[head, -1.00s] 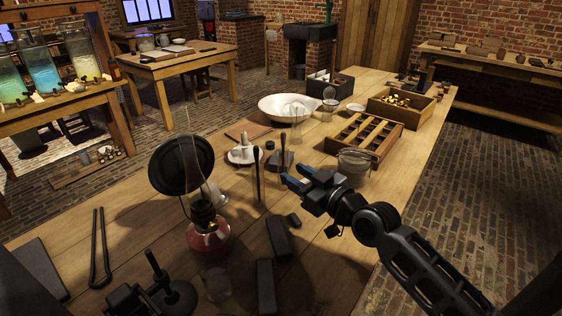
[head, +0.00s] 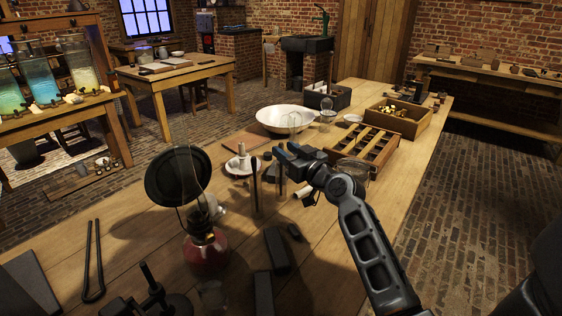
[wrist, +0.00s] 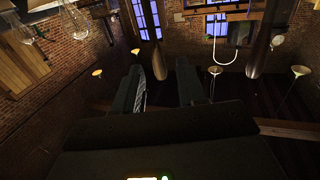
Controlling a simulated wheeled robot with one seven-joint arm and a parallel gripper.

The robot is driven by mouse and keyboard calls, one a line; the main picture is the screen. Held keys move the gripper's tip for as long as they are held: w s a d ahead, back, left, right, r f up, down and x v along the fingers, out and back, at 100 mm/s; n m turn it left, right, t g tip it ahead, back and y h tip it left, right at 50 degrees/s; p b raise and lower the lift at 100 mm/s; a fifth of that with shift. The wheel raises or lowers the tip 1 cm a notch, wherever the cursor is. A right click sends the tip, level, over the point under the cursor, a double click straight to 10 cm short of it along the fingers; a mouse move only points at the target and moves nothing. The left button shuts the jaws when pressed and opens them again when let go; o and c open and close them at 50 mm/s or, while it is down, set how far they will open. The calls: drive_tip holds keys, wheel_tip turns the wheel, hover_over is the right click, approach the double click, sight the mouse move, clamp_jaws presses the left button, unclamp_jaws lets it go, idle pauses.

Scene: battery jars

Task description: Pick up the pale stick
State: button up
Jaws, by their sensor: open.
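A short pale stick (head: 303,192) lies on the wooden table, just below my gripper's wrist in the head view; part of it may be hidden by the arm. Another pale upright piece, like a candle (head: 242,156), stands in a white dish (head: 236,168) to the left. My gripper (head: 279,152) is open and empty, raised above the table, its fingers pointing left. Its two fingers also show apart in the wrist view (wrist: 160,78), against the distant room; no pale stick can be made out between them.
An oil lamp with a red base (head: 206,252) and dark reflector (head: 178,176) stands front left. Dark blocks (head: 277,248) lie in front. A white basin (head: 286,119) and compartmented wooden tray (head: 364,148) are behind. Thin dark rods (head: 255,190) stand near the dish.

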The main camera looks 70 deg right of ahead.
drive_tip(key=shift+x, duration=1.45)
drive_tip(key=shift+s, duration=0.1)
clamp_jaws()
